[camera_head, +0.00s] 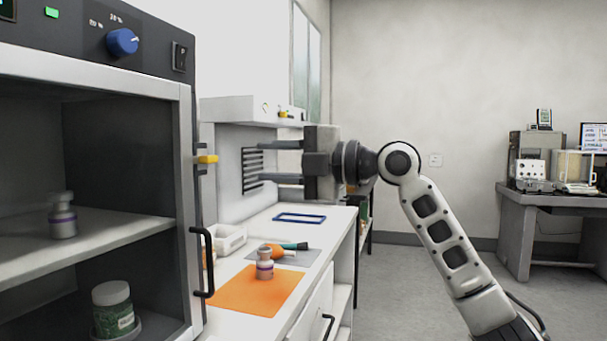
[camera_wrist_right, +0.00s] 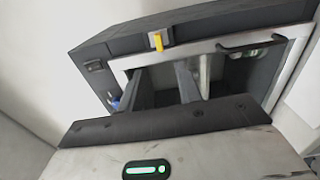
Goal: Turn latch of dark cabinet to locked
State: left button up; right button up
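The dark cabinet (camera_head: 120,62) stands at the left in the head view, and its front shows in the right wrist view (camera_wrist_right: 190,32). Its yellow latch (camera_head: 207,159) sits on the right front edge, above the black door handle (camera_head: 203,262). The latch also shows in the right wrist view (camera_wrist_right: 157,42); in the head view its yellow lever looks about level. My right gripper (camera_head: 264,163) is open and empty, its two fingers pointing left toward the latch at about its height, with a gap between. My left gripper is not in view.
Inside the cabinet are a small vial (camera_head: 62,217) and a green jar (camera_head: 113,308). A white bench (camera_head: 335,225) below my right gripper holds an orange mat (camera_head: 255,292), a vial (camera_head: 265,265) and a blue frame (camera_head: 300,218). Another table (camera_head: 520,205) stands far right.

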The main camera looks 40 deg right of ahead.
jog(key=b+v, duration=0.1)
jog(key=v, duration=0.4)
jog(key=shift+s, duration=0.15)
dwell(0.3)
